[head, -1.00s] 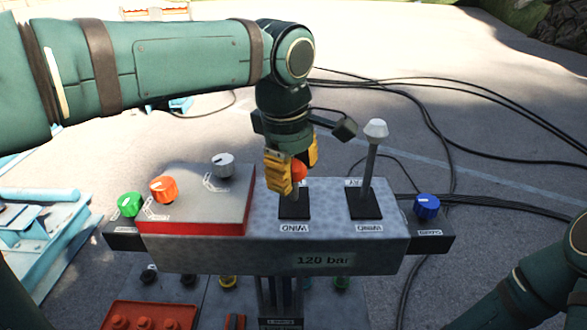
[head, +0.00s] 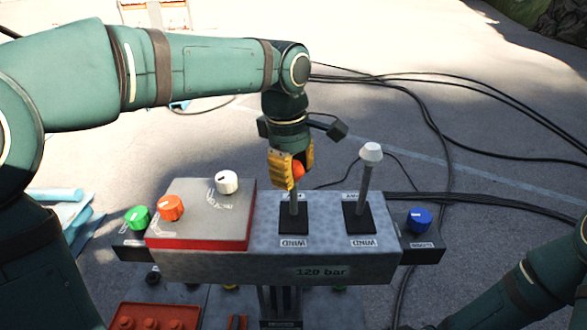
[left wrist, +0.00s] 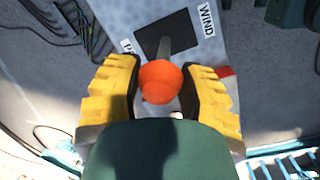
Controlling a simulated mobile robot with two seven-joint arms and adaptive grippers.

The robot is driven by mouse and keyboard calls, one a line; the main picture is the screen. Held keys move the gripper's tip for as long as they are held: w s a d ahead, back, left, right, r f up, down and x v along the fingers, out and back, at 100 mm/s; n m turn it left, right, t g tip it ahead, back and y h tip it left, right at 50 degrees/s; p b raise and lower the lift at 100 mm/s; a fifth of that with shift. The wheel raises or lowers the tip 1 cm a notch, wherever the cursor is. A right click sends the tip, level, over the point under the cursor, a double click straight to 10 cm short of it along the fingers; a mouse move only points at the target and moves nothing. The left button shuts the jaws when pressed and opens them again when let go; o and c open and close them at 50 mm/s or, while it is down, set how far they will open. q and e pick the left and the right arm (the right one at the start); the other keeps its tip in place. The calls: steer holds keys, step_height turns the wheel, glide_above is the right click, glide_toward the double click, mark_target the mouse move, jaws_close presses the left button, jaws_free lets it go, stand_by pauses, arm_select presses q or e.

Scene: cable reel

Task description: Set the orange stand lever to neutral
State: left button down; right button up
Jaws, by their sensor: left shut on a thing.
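The orange stand lever has a round orange knob (head: 298,171) and a grey stem rising from a black slot plate (head: 294,219) on the grey console. My left gripper (head: 291,169) has yellow fingers on both sides of the knob and is shut on it. The left wrist view shows the knob (left wrist: 160,82) between the fingers, with the stem leading to the plate. The plate's near label reads WIND; its far label is partly hidden. The stem looks nearly upright in the head view; its exact tilt is hard to judge. My right gripper is out of view.
A white-knobbed lever (head: 371,153) stands close on the right. A blue knob (head: 419,219) is at the console's right end. Green (head: 137,217), orange (head: 172,207) and white (head: 227,182) dials sit on the left. Black cables (head: 430,115) lie on the ground behind.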

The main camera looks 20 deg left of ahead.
arm_select(q)
steer(key=shift+c, duration=2.3)
jaws_free()
steer(key=shift+s, duration=0.1)
step_height(320, 180, up, 12)
steer(key=a, duration=0.1)
steer(key=shift+s, duration=0.3)
steer(key=shift+f, duration=0.1)
